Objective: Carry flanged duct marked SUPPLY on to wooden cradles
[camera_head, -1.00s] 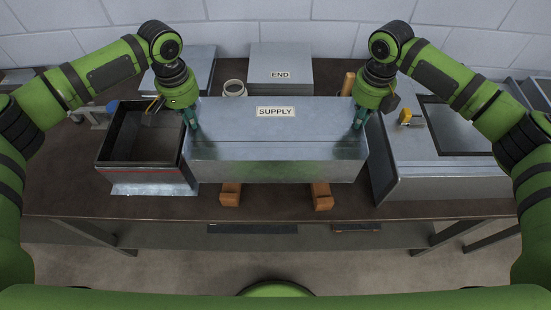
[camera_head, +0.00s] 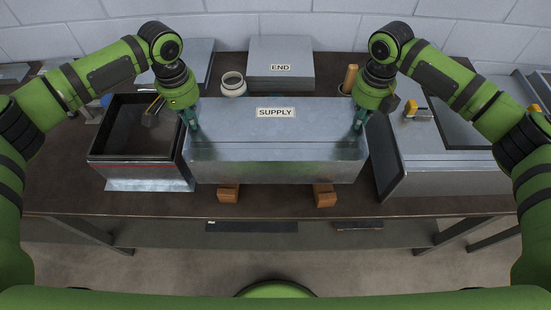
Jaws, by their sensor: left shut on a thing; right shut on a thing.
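The grey metal duct marked SUPPLY (camera_head: 275,150) is held level between my two arms, in the middle of the head view. My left gripper (camera_head: 190,120) is shut on its left end, and my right gripper (camera_head: 358,120) is shut on its right end. Two wooden cradles show below the duct's front edge, the left cradle (camera_head: 228,193) and the right cradle (camera_head: 325,195). The duct hides the rest of them. I cannot tell whether the duct touches them.
An open box-shaped duct piece (camera_head: 140,181) stands close on the left. A large metal duct with a rectangular opening (camera_head: 450,182) stands close on the right. A box marked END (camera_head: 281,58) and a tape roll (camera_head: 232,84) are behind. The dark table's front strip (camera_head: 275,209) is clear.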

